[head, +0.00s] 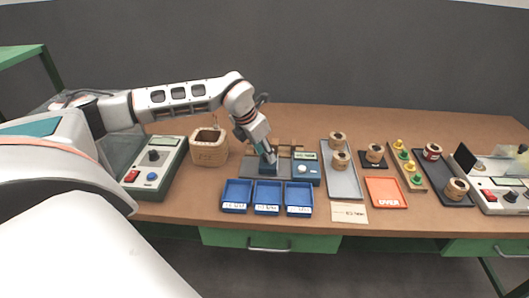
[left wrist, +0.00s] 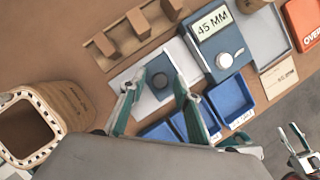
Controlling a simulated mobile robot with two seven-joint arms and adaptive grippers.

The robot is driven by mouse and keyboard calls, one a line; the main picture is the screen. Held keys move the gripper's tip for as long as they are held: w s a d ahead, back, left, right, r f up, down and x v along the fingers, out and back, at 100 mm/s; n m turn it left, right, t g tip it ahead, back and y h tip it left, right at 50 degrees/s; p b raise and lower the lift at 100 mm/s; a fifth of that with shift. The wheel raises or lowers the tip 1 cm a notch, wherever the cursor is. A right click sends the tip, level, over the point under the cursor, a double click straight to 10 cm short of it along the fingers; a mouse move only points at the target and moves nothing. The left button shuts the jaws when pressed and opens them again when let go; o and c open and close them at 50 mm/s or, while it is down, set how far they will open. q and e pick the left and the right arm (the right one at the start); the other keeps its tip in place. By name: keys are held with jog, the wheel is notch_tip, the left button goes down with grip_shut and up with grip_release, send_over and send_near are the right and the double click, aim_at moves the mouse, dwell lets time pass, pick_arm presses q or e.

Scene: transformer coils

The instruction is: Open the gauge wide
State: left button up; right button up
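The gauge (head: 305,170) is a blue box with a display and a pale round knob, joined to a grey plate. In the left wrist view its display (left wrist: 212,24) reads 45 MM.
Blue trays (head: 267,208) stand in front of the gauge. A wooden box (head: 209,147) and a control box (head: 154,168) are to its left. A wooden rack (left wrist: 128,40) is behind the plate. A grey tray with coils (head: 345,183) and an orange tray (head: 385,197) lie right.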

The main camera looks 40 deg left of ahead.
pick_arm(q)
grip_shut()
jog(key=shift+s+a, duration=0.65)
jog(key=shift+a, duration=0.3)
jog(key=shift+s+a, duration=0.6)
jog(key=shift+a, duration=0.3)
jog(key=shift+d, duration=0.1)
jog(key=shift+o, duration=1.6)
grip_release()
jog(key=shift+w, duration=0.1)
jog(key=shift+r, duration=0.15)
jog(key=v, duration=1.1)
jog(key=shift+r, duration=0.35)
